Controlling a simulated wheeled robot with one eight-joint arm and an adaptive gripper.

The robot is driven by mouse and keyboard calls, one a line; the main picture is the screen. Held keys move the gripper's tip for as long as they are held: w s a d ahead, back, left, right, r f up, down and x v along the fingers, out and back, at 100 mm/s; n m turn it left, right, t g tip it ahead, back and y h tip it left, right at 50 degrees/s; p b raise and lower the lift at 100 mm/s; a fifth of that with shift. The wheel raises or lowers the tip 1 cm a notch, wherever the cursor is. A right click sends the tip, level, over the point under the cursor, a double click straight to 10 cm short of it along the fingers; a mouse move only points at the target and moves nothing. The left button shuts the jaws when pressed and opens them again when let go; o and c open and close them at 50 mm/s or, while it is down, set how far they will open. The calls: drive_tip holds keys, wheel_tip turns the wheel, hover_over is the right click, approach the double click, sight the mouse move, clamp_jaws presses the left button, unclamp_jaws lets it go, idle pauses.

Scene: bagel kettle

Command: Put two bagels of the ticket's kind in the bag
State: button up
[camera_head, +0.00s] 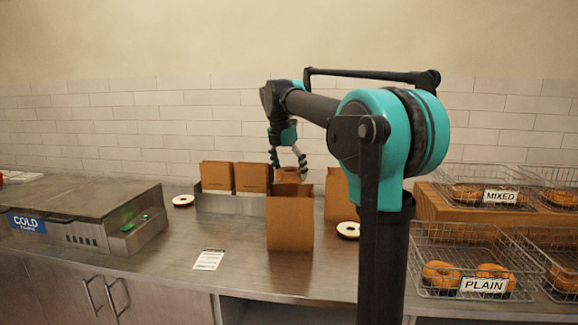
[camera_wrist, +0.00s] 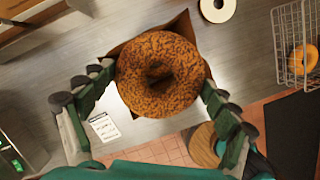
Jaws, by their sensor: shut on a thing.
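My gripper (camera_head: 288,158) is shut on a brown bagel (camera_head: 287,174) with dark specks all over. The bagel also fills the middle of the wrist view (camera_wrist: 160,100), between the two fingers. The open brown paper bag (camera_head: 290,228) stands upright on the counter just below the held bagel. In the wrist view the bagel covers most of the bag's mouth, and only brown edges of the bag (camera_wrist: 184,28) show. The inside of the bag is hidden. The white ticket (camera_head: 208,260) lies flat on the counter left of the bag; its print is too small to read.
A basket labelled PLAIN (camera_head: 421,285) and one labelled MIXED (camera_head: 520,180) hold bagels at right, beside other wire baskets. More brown bags (camera_head: 217,177) stand in a metal holder behind. A metal unit marked COLD (camera_head: 75,195) is at left. White rings (camera_head: 348,230) lie on the counter.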

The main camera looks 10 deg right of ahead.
sight(290, 181)
drive_tip(key=shift+f, duration=4.4)
drive_tip(key=o, duration=1)
drive_tip(key=shift+r, duration=0.15)
drive_tip(key=shift+r, duration=2.35)
